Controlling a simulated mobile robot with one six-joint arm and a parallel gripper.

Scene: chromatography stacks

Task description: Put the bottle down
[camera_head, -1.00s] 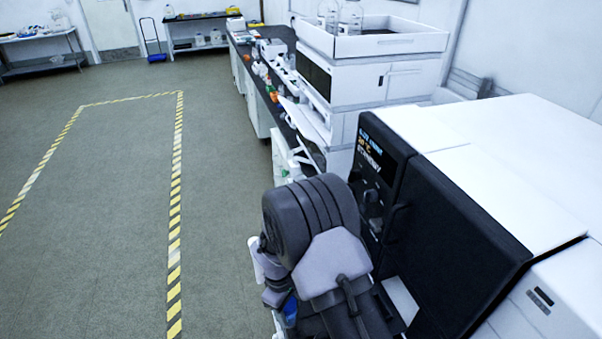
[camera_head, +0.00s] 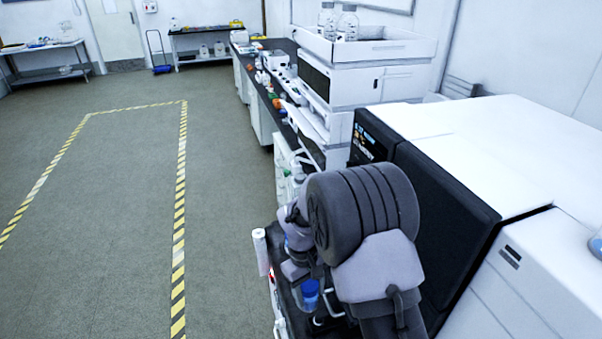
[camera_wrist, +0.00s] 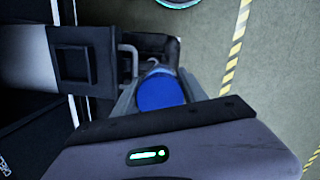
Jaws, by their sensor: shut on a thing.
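The bottle shows mainly as a round blue cap (camera_wrist: 160,92) in the wrist view, with the rest of it mostly hidden. My gripper (camera_wrist: 158,84) is shut on it, with a grey finger on each side of the cap. In the head view a blue part of the bottle (camera_head: 309,292) shows low in the picture, beside my dark wrist. My arm hides much of the gripper there. I cannot tell whether the bottle's base touches anything.
A black-fronted instrument (camera_head: 440,195) with a white top stands close on the right of my arm. Beyond it is a white stacked instrument (camera_head: 352,85) with clear bottles (camera_head: 347,22) in its top tray. A cluttered bench runs back. Open floor (camera_head: 100,220) with striped tape lies left.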

